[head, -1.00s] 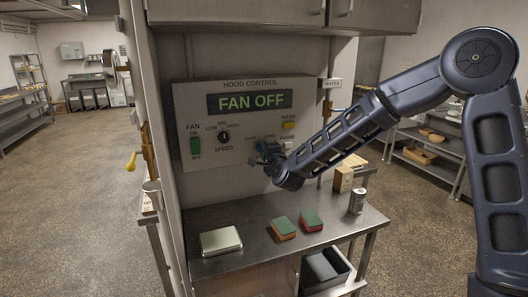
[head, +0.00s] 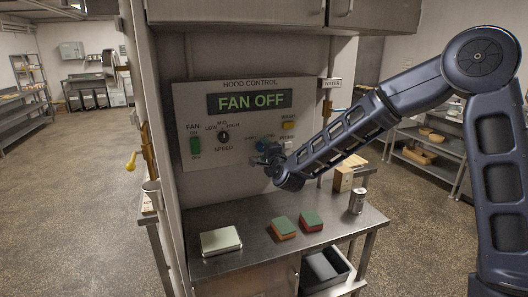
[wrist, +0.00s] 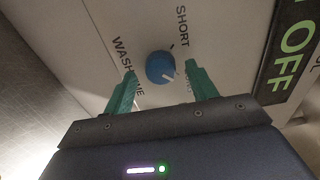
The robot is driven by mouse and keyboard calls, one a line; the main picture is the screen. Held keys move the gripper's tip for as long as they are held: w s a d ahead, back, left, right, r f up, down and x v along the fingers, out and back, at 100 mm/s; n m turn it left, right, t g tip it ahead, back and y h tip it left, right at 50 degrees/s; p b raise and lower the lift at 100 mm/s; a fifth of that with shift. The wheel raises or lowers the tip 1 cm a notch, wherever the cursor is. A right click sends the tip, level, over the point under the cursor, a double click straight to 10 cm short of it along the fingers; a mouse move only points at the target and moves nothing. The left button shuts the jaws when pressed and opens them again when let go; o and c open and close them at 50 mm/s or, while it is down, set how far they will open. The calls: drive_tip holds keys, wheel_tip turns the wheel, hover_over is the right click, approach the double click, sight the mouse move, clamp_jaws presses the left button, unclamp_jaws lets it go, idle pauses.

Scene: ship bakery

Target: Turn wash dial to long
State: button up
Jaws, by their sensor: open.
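The wash dial (wrist: 160,67) is a round blue knob with a white pointer mark on a pale panel, seen in the wrist view. The words "SHORT" and "WASH TIME" are printed beside it. My gripper (wrist: 161,76) is open, with one teal finger on each side of the dial. Gaps show between the fingers and the knob in this view; depth is hard to judge.
The panel also has a "FAN OFF" display (head: 250,101), a green fan switch (head: 195,146), a black speed knob (head: 223,136) and a yellow button (head: 289,125). Below, a steel table (head: 240,262) holds two sponges (head: 284,228), a scale (head: 221,241) and a can (head: 357,201).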

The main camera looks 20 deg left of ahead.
drive_tip(key=v, duration=1)
drive_tip(key=shift+s+d, duration=0.1)
drive_tip(key=w+d+r+n+g+h, duration=0.1)
drive_tip(key=w+d+n+h, duration=0.2)
drive_tip(key=d, duration=0.7)
drive_tip(key=w+d+r+n+g+h, duration=0.1)
drive_tip(key=w+d+n+h, duration=0.15)
drive_tip(key=d, duration=0.85)
drive_tip(key=w+d+r+n+g+h, duration=0.1)
drive_tip(key=w+d+n+h, duration=0.15)
drive_tip(key=d, duration=0.75)
drive_tip(key=s+d+g+h, duration=0.1)
drive_tip(key=s+d, duration=0.4)
drive_tip(key=d, duration=0.4)
drive_tip(key=s+d+g+h, duration=0.2)
drive_tip(key=s+d, duration=0.4)
drive_tip(key=d, duration=0.3)
drive_tip(key=s+d+n+g+h, duration=0.1)
drive_tip(key=s+d+g, duration=0.1)
drive_tip(key=s+d, duration=0.3)
drive_tip(key=d, duration=0.4)
drive_tip(key=shift+s+h, duration=0.4)
drive_tip(key=shift+d, duration=0.1)
